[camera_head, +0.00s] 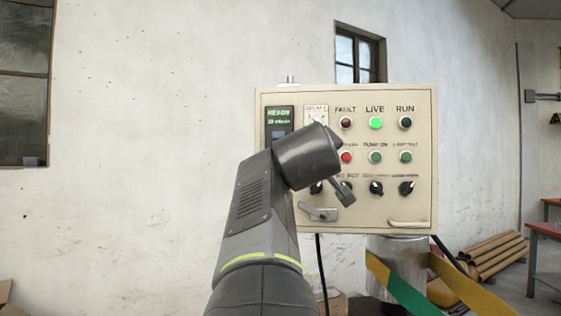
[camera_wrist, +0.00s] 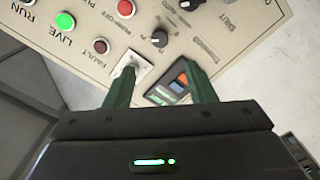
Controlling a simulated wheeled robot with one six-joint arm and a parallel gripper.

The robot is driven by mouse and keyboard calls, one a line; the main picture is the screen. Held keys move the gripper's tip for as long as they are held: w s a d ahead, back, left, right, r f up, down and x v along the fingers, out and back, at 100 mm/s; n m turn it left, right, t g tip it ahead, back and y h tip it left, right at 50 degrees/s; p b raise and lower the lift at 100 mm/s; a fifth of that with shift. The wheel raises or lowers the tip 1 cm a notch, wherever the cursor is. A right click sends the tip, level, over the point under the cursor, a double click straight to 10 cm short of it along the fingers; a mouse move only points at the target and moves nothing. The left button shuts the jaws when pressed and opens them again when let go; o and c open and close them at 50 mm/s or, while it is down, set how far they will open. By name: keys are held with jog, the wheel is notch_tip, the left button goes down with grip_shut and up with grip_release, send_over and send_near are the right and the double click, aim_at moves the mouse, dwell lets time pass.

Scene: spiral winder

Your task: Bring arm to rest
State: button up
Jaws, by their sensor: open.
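My arm (camera_head: 262,205) rises from the bottom middle of the head view, bent at a dark joint in front of the beige control panel (camera_head: 425,130). It hides part of the panel's left half. My gripper (camera_wrist: 157,68) shows in the wrist view with two green fingers apart and nothing between them. The fingers point at the panel face (camera_wrist: 222,50), near a white plate with a switch (camera_wrist: 126,76) and a small display (camera_wrist: 168,90). Whether the fingertips touch the panel I cannot tell. In the head view the fingers are not clearly seen.
The LIVE lamp (camera_head: 375,123) glows green, and the display (camera_head: 279,118) reads READY. A metal post (camera_head: 398,250) stands below the panel, with green and yellow bands.

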jog(key=shift+s, duration=0.2)
jog(key=w+d+p, duration=0.2)
jog(key=w+p, duration=0.1)
jog(key=w, duration=1)
jog(key=shift+w+d, duration=0.3)
jog(key=shift+d, duration=0.05)
jog(key=s+a+b, duration=0.3)
jog(key=s, duration=1.1)
jog(key=w+d+p, duration=0.1)
jog(key=w, duration=0.3)
jog(key=w+d+p, duration=0.1)
jog(key=w, duration=0.4)
jog(key=w+d+p, duration=0.1)
jog(key=w, duration=0.4)
jog(key=shift+w+r+p, duration=0.1)
jog(key=shift+r+p, duration=0.1)
jog(key=shift+p, duration=0.15)
jog(key=shift+n+p, duration=0.45)
jog(key=shift+n, duration=0.35)
jog(key=n+p, duration=0.4)
jog(key=n, duration=1.1)
jog(key=shift+f+n+p, duration=0.15)
jog(key=shift+n+p, duration=0.15)
jog(key=shift+n, duration=0.1)
